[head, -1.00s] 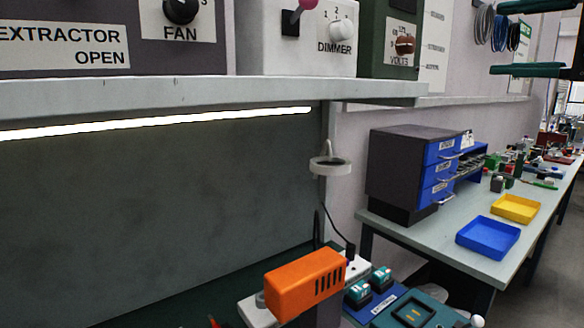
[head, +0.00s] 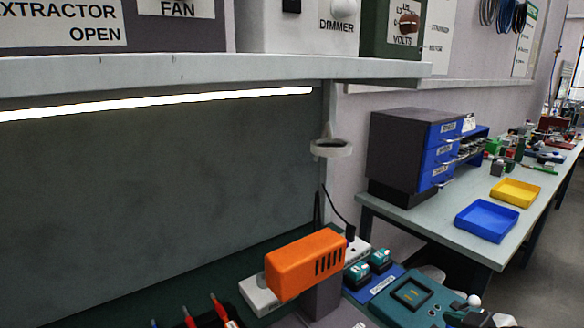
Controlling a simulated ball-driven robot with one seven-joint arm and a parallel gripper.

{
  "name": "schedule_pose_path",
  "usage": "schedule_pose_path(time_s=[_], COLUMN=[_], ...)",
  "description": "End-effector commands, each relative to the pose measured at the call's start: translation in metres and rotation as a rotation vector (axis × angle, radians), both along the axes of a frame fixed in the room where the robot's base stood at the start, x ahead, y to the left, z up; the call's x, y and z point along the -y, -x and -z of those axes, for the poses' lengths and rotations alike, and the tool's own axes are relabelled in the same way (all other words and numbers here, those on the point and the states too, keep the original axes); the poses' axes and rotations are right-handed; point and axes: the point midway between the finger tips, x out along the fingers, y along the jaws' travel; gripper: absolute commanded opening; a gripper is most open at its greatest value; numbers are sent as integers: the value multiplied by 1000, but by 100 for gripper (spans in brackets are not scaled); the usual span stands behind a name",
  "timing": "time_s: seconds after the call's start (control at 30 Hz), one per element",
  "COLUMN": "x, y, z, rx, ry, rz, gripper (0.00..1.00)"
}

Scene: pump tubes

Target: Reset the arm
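My gripper and arm do not show in this view. The head view looks over a workbench with an orange-topped device (head: 305,262) at the lower middle. A teal instrument (head: 408,297) with a small screen stands to its right, partly cut off by the bottom edge. I cannot tell from this frame how the arm is posed or whether the gripper is open.
A shelf (head: 210,70) crosses above the bench. A ring-shaped fixture (head: 331,148) hangs near its post. On the side table are a blue drawer cabinet (head: 405,155), a blue tray (head: 487,220) and a yellow tray (head: 515,193). Red probes (head: 218,305) stand at the lower edge.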

Motion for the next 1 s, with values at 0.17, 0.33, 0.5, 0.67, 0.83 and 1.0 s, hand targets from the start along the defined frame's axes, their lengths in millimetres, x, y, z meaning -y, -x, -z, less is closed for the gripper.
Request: schedule_pose_path(time_s=[0.17, 0.33, 0.5, 0.67, 0.83, 1.0], x=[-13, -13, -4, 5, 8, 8], y=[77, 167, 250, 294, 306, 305], z=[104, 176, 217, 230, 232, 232], rx=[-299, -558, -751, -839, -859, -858], ry=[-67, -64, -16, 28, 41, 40], rz=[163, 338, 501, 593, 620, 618], gripper=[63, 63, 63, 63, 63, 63])
